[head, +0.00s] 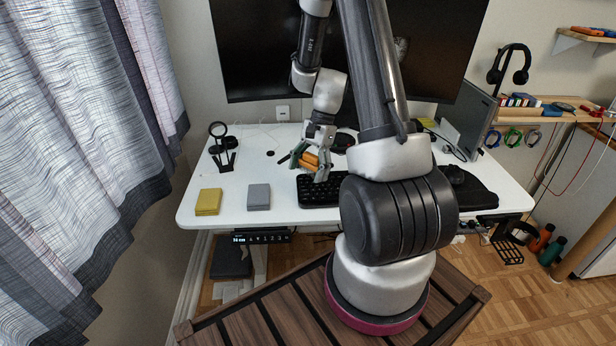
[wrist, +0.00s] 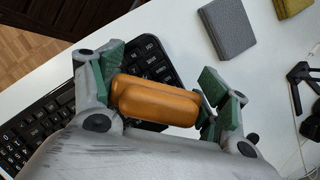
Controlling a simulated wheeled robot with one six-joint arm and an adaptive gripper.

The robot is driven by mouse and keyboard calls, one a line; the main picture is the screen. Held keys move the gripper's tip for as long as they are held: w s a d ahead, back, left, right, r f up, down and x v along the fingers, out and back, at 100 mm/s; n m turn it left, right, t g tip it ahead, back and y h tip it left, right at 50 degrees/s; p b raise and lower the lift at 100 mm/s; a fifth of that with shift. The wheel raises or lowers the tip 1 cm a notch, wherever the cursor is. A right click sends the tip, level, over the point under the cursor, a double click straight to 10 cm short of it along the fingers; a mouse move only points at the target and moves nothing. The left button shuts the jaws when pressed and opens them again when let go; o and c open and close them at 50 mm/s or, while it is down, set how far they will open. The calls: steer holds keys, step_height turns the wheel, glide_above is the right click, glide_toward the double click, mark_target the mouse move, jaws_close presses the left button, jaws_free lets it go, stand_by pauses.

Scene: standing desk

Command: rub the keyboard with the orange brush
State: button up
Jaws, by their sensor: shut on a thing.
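The orange brush (head: 309,162) is held between the fingers of my gripper (head: 309,168), at the left end of the black keyboard (head: 318,190). In the wrist view the brush (wrist: 154,101) shows as a rounded orange block between the green finger pads of my gripper (wrist: 160,98). The keyboard (wrist: 38,128) lies under and beside it there. I cannot tell whether the brush touches the keys; its underside is hidden. In the head view my arm hides the keyboard's right part.
A grey block (head: 258,197) and a yellow block (head: 208,201) lie on the white desk (head: 235,180), left of the keyboard. A black stand (head: 222,150) is at the back left. The large monitor (head: 260,50) stands behind.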

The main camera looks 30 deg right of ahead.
mark_target(309, 157)
steer(key=shift+r, duration=1.75)
